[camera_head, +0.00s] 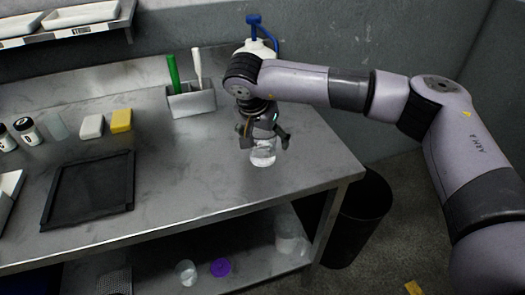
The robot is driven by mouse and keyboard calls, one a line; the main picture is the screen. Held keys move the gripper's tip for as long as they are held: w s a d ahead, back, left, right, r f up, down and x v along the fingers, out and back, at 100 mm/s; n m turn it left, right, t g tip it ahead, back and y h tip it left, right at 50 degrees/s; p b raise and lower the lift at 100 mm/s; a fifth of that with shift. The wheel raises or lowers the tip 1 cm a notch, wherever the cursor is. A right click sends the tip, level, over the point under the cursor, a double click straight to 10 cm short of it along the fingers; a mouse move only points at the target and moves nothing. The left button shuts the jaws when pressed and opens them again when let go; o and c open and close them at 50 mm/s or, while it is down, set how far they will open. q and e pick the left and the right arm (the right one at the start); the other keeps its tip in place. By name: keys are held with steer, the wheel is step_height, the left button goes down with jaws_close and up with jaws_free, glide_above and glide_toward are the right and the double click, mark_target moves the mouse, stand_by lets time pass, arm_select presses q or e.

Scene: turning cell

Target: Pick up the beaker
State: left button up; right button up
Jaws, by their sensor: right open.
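A clear glass beaker (263,157) stands upright on the steel bench near its right end. My right gripper (264,143) is directly above and around the top of the beaker, pointing down. Its fingers are spread, one on each side of the beaker's upper part. The beaker's rim is partly hidden by the gripper, and I cannot tell whether the fingers touch the glass. My left gripper is not in view.
A grey holder (192,103) with green and white handled tools and a white bottle with a blue pump (255,22) stand behind. A black tray (92,188) lies left. Yellow and white blocks sit beyond it. A black bin (358,215) stands beside the bench (190,190).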

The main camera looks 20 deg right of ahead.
steer(key=shift+w+f, duration=0.1)
steer(key=shift+f, duration=0.25)
steer(key=shift+r, duration=0.15)
steer(key=shift+c, duration=0.6)
steer(key=c, duration=1.2)
steer(key=shift+c, duration=0.5)
steer(key=shift+r, duration=0.2)
